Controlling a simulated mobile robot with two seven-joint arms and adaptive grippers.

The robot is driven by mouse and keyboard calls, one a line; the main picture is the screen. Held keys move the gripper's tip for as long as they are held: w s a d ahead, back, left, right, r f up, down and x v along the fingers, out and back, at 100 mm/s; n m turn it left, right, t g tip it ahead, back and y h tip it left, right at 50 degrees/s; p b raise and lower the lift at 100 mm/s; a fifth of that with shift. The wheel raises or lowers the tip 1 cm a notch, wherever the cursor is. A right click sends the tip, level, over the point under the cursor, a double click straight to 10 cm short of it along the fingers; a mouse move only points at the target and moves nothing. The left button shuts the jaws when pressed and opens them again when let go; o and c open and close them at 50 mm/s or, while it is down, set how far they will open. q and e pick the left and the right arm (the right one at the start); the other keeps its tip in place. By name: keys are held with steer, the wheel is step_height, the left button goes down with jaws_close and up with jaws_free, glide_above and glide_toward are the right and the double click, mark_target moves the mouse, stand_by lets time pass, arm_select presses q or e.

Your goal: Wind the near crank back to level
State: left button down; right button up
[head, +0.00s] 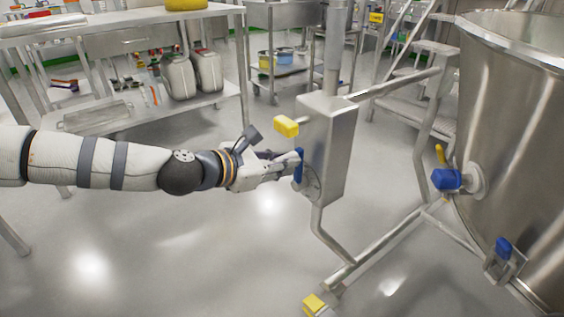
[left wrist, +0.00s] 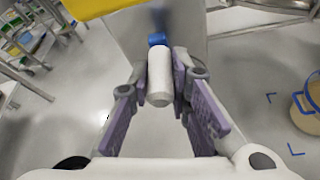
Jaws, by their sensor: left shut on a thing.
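A crank with a blue arm (head: 298,166) sits on the near side of an upright steel box (head: 334,135). Its blue part shows in the left wrist view (left wrist: 157,39), with a white cylindrical handle (left wrist: 160,72) standing out from it toward me. My left gripper (head: 287,169) is at the crank, shut on the white handle. In the left wrist view its purple-padded fingers (left wrist: 162,98) lie on either side of the handle. In the head view the gripper hides the handle, and the crank's exact tilt is hard to tell. My right gripper is not in view.
A yellow block (head: 286,126) juts from the box just above my gripper. A large steel vessel (head: 520,130) with blue valve handles stands at right, on the box's tubular frame (head: 385,245). A bench (head: 130,25) with canisters on its shelf stands at left.

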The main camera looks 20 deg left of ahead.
arm_select(q)
steer(key=shift+w+a, duration=0.15)
steer(key=shift+a, duration=0.1)
steer(key=c, duration=1.5)
jaws_free()
steer(key=shift+v, duration=6)
steer(key=shift+d, duration=0.1)
